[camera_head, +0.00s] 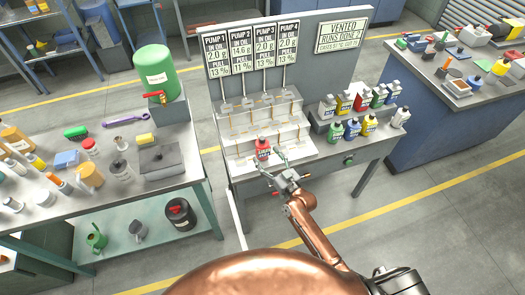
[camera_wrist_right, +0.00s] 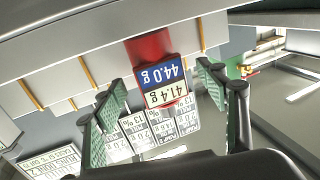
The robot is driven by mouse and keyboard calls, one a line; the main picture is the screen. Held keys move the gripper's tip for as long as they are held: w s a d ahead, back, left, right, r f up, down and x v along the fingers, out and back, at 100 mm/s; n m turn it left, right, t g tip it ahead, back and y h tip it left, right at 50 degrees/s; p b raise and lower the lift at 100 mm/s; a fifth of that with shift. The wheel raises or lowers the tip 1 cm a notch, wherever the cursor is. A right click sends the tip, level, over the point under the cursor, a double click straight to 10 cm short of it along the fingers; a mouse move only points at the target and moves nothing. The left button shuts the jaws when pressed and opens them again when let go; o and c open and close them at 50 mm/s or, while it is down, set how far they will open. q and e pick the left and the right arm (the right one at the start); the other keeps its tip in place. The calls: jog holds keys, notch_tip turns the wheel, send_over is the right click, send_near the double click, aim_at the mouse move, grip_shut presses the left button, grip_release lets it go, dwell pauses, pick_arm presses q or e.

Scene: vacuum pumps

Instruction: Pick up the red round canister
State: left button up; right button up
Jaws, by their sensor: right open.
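The red round canister (camera_head: 263,144) stands upright on the lower front step of the white pump stand (camera_head: 245,162). It has a dark cap and a label. My right gripper (camera_head: 273,163) is open just in front of it, slightly to its right. In the right wrist view, the picture is upside down and the red canister (camera_wrist_right: 148,46) shows a blue and white label reading 44.0 g and 41.4 g. The open fingers of my right gripper (camera_wrist_right: 163,100) are spread either side of its label, with the canister beyond their tips. My left gripper is out of view.
Small bottles and cans (camera_head: 368,122) stand on a rack to the right. Behind is a panel with pump signs (camera_head: 250,50). A cluttered bench with a green tank (camera_head: 155,72) is at left. A blue bench (camera_head: 425,115) stands at right.

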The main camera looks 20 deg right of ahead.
aim_at(265, 154)
jog(key=x, duration=0.4)
jog(key=shift+w+f, duration=0.1)
jog(key=shift+w, duration=0.2)
jog(key=c, duration=1.7)
jog(key=shift+c, duration=0.3)
